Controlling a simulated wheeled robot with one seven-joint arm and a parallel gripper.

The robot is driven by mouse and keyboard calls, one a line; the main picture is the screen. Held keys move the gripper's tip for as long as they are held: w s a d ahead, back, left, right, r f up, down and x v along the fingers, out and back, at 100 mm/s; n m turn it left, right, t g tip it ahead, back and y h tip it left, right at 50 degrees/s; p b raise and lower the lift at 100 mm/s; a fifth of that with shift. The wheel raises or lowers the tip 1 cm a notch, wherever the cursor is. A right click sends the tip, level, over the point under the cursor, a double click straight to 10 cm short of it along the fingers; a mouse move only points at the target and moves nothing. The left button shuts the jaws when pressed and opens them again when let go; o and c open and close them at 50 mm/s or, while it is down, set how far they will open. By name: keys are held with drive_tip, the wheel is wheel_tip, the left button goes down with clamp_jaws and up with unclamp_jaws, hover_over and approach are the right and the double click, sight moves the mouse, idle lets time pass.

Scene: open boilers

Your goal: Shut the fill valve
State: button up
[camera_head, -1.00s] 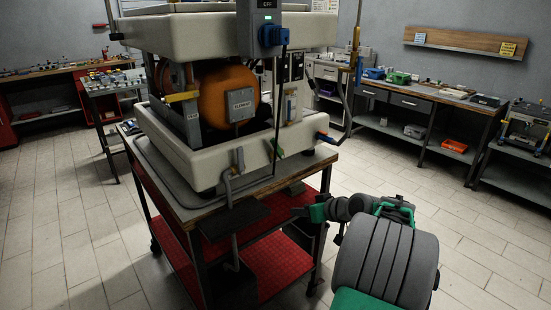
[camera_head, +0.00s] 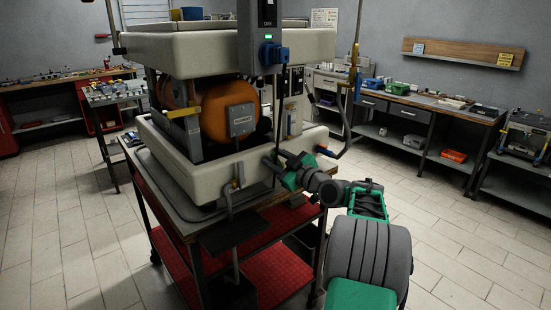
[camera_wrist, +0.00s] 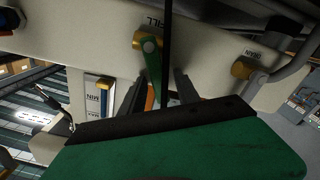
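The fill valve (camera_wrist: 149,42) is a brass fitting with a green lever on the boiler's pale lower housing (camera_head: 215,172). In the head view my gripper (camera_head: 281,170) is at the front right of the lower housing and hides most of the valve.
A brass drain valve (camera_wrist: 243,67) with a grey pipe sits to the right in the wrist view. A thin dark cable (camera_wrist: 167,45) runs down close beside the fill lever. The boiler stands on a red-shelved cart (camera_head: 290,270). Floor to the right is clear.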

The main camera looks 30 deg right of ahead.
drive_tip(key=shift+c, duration=0.6)
clamp_jaws()
idle(0.8)
